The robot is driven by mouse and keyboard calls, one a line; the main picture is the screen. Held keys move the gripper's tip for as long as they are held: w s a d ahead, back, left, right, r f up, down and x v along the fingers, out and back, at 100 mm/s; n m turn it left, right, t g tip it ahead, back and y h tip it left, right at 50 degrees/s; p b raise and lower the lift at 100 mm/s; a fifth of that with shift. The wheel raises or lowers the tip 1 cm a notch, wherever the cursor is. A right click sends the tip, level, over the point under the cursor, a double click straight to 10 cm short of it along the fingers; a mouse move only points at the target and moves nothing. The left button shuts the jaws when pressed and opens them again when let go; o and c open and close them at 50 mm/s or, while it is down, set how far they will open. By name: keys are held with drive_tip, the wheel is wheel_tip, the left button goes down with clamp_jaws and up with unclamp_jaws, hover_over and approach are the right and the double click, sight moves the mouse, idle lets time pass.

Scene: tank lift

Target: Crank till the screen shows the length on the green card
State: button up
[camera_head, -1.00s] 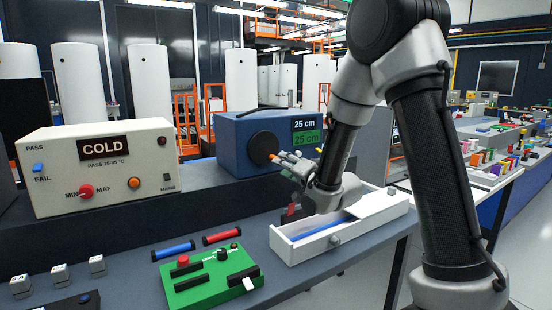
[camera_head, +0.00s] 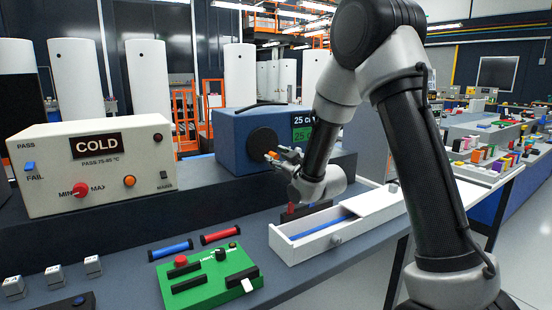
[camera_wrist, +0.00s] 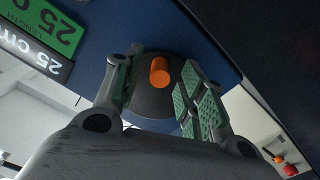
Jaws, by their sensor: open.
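A blue box (camera_head: 232,140) carries a dark round crank disc (camera_head: 262,140) with an orange knob (camera_head: 271,155). Its black screen (camera_head: 302,120) is partly behind my arm; in the wrist view the screen (camera_wrist: 32,50) reads 25 cm. The green card (camera_head: 301,135) below it, also partly covered, shows in the wrist view (camera_wrist: 48,22) with LENGTH and 25 cm. My gripper (camera_head: 281,157) is open at the disc. In the wrist view its fingers (camera_wrist: 162,62) stand either side of the orange knob (camera_wrist: 159,71), with gaps visible.
A white open-topped tray (camera_head: 300,254) lies below my gripper. A green control panel (camera_head: 208,279), a blue cylinder (camera_head: 173,249) and a red cylinder (camera_head: 220,234) lie on the bench to the left. A beige COLD box (camera_head: 95,195) stands at far left.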

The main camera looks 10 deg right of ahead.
drive_tip(key=shift+x, duration=0.85)
clamp_jaws()
drive_tip(key=shift+a+f, duration=0.1)
drive_tip(key=shift+s+a+f+m, duration=0.15)
drive_tip(key=shift+a+m, duration=0.25)
drive_tip(key=shift+m, duration=0.75)
drive_tip(key=shift+s+a+f+m, duration=0.1)
drive_tip(key=shift+a+m, duration=0.25)
drive_tip(key=shift+m, duration=0.75)
drive_tip(key=shift+s+a+f+m, duration=0.15)
drive_tip(key=shift+a+m, duration=0.25)
drive_tip(key=shift+m, duration=0.75)
